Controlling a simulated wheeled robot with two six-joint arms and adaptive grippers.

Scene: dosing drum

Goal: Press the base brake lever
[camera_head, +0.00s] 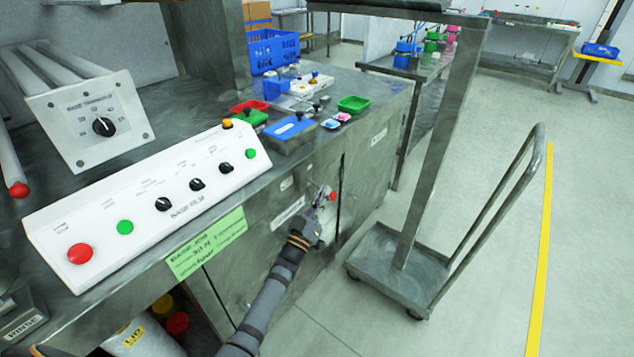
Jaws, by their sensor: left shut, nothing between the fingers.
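The rest of the lever is hidden or too small to make out. My right gripper is not in view.
A white control panel (150,205) with knobs and buttons lies along the bench edge, with a green note (207,244) below it. A grey trolley (400,275) stands right of the cabinet. Floor between them and my arm is clear.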

